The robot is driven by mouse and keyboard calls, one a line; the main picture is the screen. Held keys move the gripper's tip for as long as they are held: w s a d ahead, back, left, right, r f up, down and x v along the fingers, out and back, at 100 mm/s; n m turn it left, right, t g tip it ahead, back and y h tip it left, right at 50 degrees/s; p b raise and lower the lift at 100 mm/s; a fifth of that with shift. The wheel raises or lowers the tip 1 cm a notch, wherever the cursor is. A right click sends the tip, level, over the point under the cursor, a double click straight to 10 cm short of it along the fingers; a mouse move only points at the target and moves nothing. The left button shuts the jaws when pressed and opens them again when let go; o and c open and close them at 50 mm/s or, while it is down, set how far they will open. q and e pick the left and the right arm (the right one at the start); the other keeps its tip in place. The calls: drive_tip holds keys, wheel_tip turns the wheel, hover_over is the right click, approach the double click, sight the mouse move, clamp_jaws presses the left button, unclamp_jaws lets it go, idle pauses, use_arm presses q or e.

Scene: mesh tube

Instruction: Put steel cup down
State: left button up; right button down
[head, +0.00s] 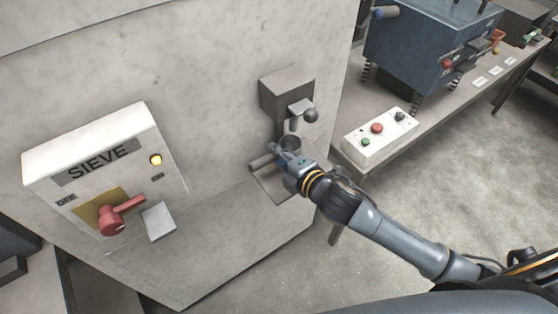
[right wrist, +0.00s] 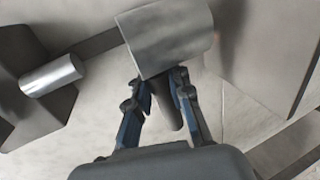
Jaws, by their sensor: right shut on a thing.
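The steel cup (head: 291,141) is upright in the head view, just above or on a small grey shelf (head: 270,189) on the machine's wall; I cannot tell if it touches. In the right wrist view the cup (right wrist: 168,38) fills the upper middle, and its dark handle runs down between the fingers. My right gripper (head: 283,154) is shut on this handle, and its fingers also show in the right wrist view (right wrist: 163,88). The cup's lower part is partly hidden by the gripper in the head view. My left gripper is not in view.
The SIEVE box (head: 103,160) with a red handle is farther left. A bench with a button box (head: 380,133) stands right.

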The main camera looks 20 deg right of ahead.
drive_tip(key=shift+w+d+f, duration=0.15)
drive_tip(key=shift+d+f, duration=0.1)
drive_tip(key=shift+f, duration=0.05)
wheel_tip(320, 180, down, 2)
drive_tip(key=shift+f+p, duration=0.2)
drive_tip(key=shift+p, duration=0.15)
drive_tip(key=shift+f, duration=0.35)
drive_tip(key=shift+f, duration=0.15)
drive_tip(key=c, duration=1.2)
unclamp_jaws()
